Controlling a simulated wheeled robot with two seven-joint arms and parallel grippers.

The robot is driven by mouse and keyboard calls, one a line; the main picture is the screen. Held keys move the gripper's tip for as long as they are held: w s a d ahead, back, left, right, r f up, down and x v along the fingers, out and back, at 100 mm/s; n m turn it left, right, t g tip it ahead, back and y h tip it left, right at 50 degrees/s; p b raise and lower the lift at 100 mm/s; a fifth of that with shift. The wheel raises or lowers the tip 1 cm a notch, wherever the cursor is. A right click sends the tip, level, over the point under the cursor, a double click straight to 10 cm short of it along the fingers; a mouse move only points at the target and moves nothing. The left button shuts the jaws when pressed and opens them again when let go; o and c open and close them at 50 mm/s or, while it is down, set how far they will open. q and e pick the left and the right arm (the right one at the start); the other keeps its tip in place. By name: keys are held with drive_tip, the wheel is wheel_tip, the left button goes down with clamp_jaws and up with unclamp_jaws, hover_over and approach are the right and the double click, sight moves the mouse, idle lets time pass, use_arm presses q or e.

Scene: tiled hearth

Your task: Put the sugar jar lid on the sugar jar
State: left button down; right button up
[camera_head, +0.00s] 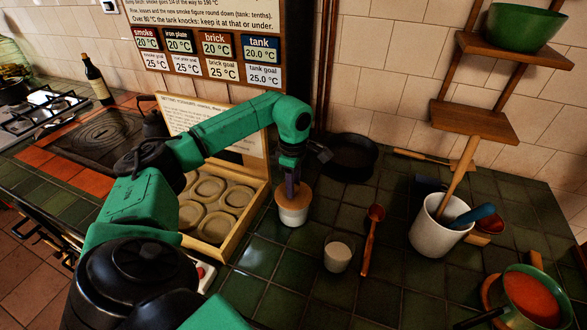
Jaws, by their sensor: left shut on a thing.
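My left gripper (291,184) points straight down and is shut on the sugar jar lid (293,197), a light wooden disc. The lid is at the mouth of the small white sugar jar (293,216), which stands upright on the green tiles. The lid covers the jar's opening in this view. I cannot tell whether it rests fully on the rim or is slightly above it. My right gripper is not in view.
A small pale cup (338,256) and a wooden spoon (371,240) are right of the jar. A wooden box (243,222) with round moulds is to the left. A black pan (350,158) is behind, a white crock (437,232) farther right. Tiles in front are clear.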

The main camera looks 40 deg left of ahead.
use_arm(q)
drive_tip(key=shift+r+p, duration=0.3)
drive_tip(key=shift+r, duration=0.05)
drive_tip(key=shift+d, duration=0.1)
idle(1.2)
drive_tip(key=shift+f, duration=0.15)
drive_tip(key=shift+f, duration=0.2)
drive_tip(key=shift+r, duration=0.35)
idle(0.4)
